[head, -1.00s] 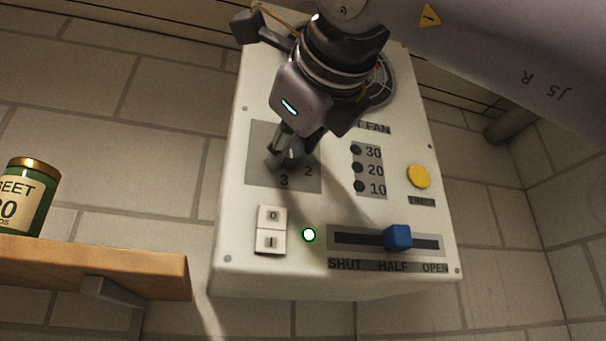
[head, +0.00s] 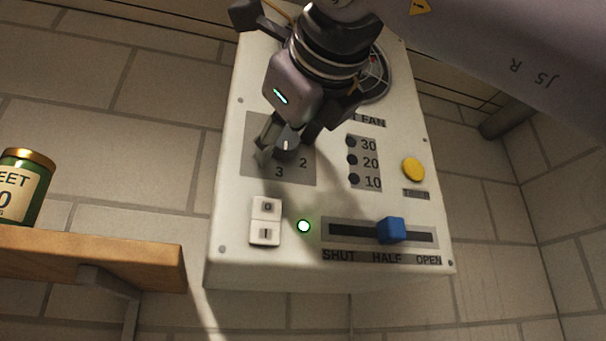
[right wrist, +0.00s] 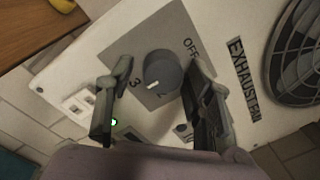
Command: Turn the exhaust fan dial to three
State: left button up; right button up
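The exhaust fan dial (head: 288,142) is a dark grey round knob with a white pointer mark. It sits on a grey plate (head: 255,150) on the white control panel (head: 230,215). In the right wrist view the dial (right wrist: 163,70) stands between the fingers of my right gripper (right wrist: 160,82), with a gap on both sides. The pointer mark faces the side of the 2 and 3; I cannot tell exactly which it meets. The right gripper also shows in the head view (head: 285,150), open and partly covering the dial plate. My left gripper is not in view.
Below the dial are a white rocker switch (head: 265,221), a lit green lamp (head: 304,226) and a blue slider (head: 391,229) near HALF. A yellow button (head: 413,169) is at the right. A wooden shelf (head: 90,259) with a green jar (head: 22,187) is at the left.

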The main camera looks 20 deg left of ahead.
jog(key=shift+o, duration=0.4)
jog(key=shift+r, duration=0.1)
jog(key=shift+s+d, duration=0.2)
jog(key=v, duration=1.1)
jog(key=shift+s, duration=0.25)
jog(key=shift+d, duration=0.1)
